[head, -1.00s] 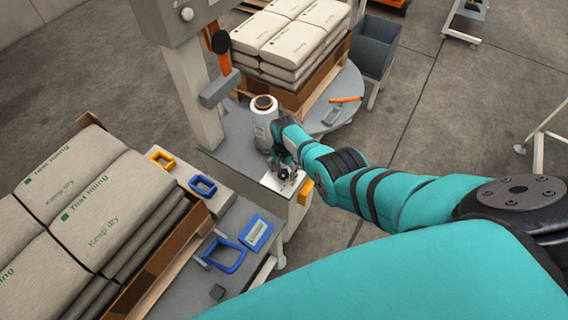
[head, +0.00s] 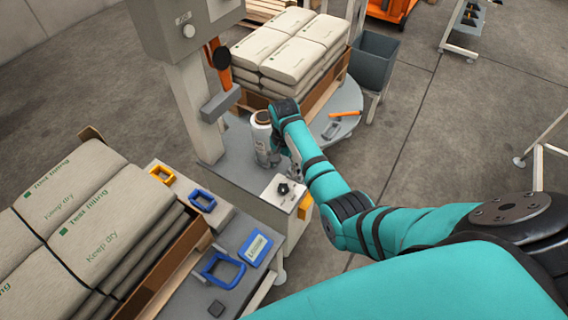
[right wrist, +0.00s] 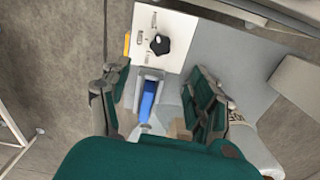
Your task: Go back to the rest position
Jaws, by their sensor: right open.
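My right arm reaches in from the right in the head view. Its gripper (head: 274,158) is beside the pale film roll (head: 261,132), behind the white control panel (head: 278,193), and is partly hidden by my wrist. In the right wrist view the two dark fingers of the gripper (right wrist: 163,98) stand apart with nothing held between them. The black star knob (head: 284,188) on the panel is clear of the gripper; it also shows in the right wrist view (right wrist: 160,44). My left gripper is not in view.
Stacked sacks (head: 98,215) stand at left, and more sacks (head: 290,45) on the round turntable (head: 345,105). A grey column (head: 190,100) rises beside the film roll. Blue frames (head: 222,270) lie on the front bench. Open floor (head: 450,120) lies at right.

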